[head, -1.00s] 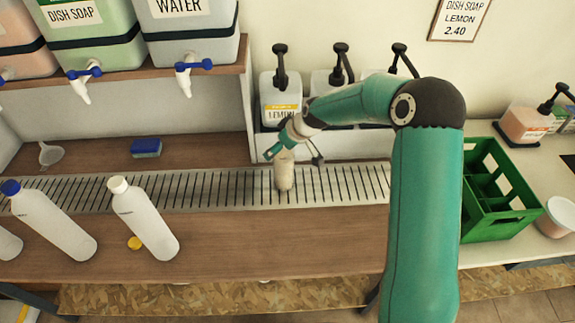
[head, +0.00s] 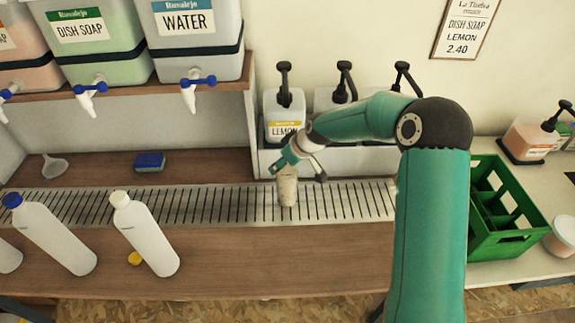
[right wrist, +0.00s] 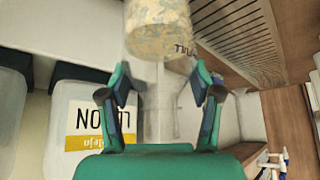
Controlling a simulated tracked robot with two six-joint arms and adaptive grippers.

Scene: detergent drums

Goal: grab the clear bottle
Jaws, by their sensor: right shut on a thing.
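The clear bottle (head: 287,188) stands about upright at the slatted drip grate in the head view, its top hidden by my right gripper. My right gripper (head: 297,163) is shut on it from above, in front of the lemon pump jug. In the right wrist view the clear bottle (right wrist: 158,112) runs between the two fingers of my right gripper (right wrist: 162,82), and its wider, speckled-looking part is at the top of the picture. I cannot tell if its base touches the grate. My left gripper is out of view.
Two white bottles (head: 146,236) (head: 50,236) stand at the left front, beside a yellow cap (head: 135,258). A blue sponge (head: 150,162) and a funnel (head: 54,167) lie behind the grate (head: 230,207). Pump jugs (head: 284,113) stand behind. A green crate (head: 515,241) is at the right.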

